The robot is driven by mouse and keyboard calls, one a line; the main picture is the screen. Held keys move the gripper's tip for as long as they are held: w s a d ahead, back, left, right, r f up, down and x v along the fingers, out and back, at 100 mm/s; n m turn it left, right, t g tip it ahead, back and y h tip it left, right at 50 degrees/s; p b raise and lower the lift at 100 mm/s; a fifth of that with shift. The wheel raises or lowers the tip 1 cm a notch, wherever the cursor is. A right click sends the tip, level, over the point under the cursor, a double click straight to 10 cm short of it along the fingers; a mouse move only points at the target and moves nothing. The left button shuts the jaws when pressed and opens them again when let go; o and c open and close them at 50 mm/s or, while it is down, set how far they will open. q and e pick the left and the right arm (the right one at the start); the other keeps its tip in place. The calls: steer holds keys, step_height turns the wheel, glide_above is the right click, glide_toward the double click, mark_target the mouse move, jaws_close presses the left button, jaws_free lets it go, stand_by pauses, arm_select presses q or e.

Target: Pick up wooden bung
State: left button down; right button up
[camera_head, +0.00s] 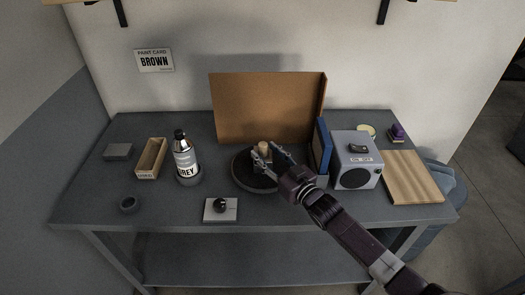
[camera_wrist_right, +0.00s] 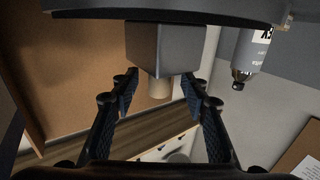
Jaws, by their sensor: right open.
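The wooden bung (camera_head: 264,146) is a small pale cylinder. In the right wrist view, which looks upside down, the bung (camera_wrist_right: 160,89) sticks out of a grey block (camera_wrist_right: 158,50) that stands on a dark round disc (camera_wrist_right: 165,12). The disc (camera_head: 241,178) lies on the table in the head view. My right gripper (camera_head: 269,155) is open, with its fingers on either side of the bung. In the wrist view the fingers (camera_wrist_right: 160,84) show gaps to the bung on both sides. The block is mostly hidden by the gripper in the head view. My left gripper is not in view.
A brown panel (camera_head: 265,105) stands behind the disc. A labelled bottle (camera_head: 184,160) and a wooden tray (camera_head: 139,172) are left. A white card with a dark ball (camera_head: 232,214) lies in front.

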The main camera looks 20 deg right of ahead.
steer(key=shift+x, duration=1.15)
steer(key=c, duration=1.1)
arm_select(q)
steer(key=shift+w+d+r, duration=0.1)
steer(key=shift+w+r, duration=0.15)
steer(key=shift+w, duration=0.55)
arm_select(e)
jaws_close()
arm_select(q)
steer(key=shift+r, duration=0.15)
arm_select(e)
steer(key=shift+r, duration=0.15)
